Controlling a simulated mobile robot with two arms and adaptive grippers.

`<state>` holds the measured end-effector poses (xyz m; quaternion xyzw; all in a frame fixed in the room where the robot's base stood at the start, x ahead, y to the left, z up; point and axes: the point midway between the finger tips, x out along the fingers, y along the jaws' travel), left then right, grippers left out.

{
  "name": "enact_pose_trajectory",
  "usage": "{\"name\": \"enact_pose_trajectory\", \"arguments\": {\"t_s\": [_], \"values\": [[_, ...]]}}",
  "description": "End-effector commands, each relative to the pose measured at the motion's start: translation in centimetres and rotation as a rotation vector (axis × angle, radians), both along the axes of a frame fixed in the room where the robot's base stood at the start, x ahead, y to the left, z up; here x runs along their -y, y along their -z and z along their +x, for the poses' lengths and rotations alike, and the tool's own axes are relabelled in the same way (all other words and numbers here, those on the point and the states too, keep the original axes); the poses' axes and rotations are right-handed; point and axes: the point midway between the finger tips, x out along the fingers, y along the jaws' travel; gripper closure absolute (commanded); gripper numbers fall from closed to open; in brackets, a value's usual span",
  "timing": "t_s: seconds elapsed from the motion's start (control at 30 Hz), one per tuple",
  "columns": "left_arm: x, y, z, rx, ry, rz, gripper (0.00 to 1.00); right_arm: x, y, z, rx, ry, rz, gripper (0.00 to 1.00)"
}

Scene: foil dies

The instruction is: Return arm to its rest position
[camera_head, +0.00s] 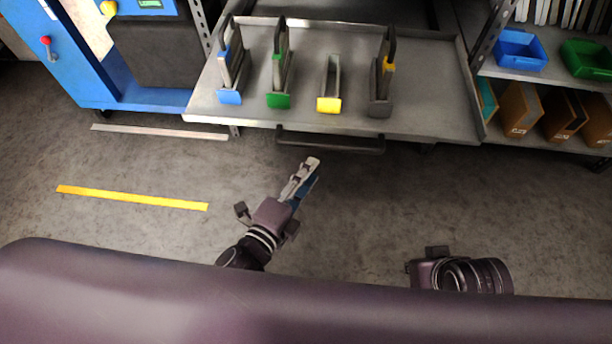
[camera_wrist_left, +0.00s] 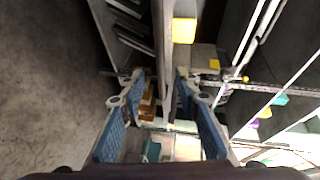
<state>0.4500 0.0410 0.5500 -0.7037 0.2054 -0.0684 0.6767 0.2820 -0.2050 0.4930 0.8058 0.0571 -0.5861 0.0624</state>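My left arm reaches up from the bottom in the head view. Its gripper (camera_head: 308,172) is in front of the drawer shelf, over open floor, and touches nothing. In the left wrist view the two blue-padded fingers of the left gripper (camera_wrist_left: 159,82) stand apart with nothing held between them. My right wrist (camera_head: 460,274) shows at the lower right in the head view, low over the floor; the fingers of the right gripper are hidden.
A grey pull-out shelf (camera_head: 225,100) with a dark handle (camera_head: 330,141) carries holders with blue, green, yellow and dark grey fronts. A blue machine (camera_head: 75,75) stands left. A rack with a blue bin (camera_head: 520,48) and a green bin (camera_head: 588,60) stands right. Yellow tape (camera_head: 132,198) marks clear floor.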

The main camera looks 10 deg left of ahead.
Motion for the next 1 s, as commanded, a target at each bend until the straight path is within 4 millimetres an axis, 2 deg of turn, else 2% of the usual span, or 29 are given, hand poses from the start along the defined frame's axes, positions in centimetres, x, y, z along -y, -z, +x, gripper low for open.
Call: {"name": "enact_pose_trajectory", "arguments": {"t_s": [0.2,0.77,0.87,0.97,1.0], "values": [[-0.4,-0.2,-1.0,0.000,0.001,0.001,0.70,0.0,0.0,0.0,0.000,0.000,0.000,1.00],[-0.5,-0.2,-0.9,-0.002,-0.004,-0.003,0.70,0.0,0.0,0.0,0.000,0.000,0.000,1.00],[-1.7,-0.2,-0.5,-0.037,-0.051,-0.033,0.70,0.0,0.0,0.0,0.000,0.000,0.000,1.00],[-4.5,0.2,0.1,-0.124,-0.171,-0.110,0.70,0.0,0.0,0.0,0.000,0.000,0.000,1.00],[-6.1,0.5,0.2,-0.176,-0.236,-0.155,0.70,0.0,0.0,0.0,0.000,0.000,0.000,1.00]]}}
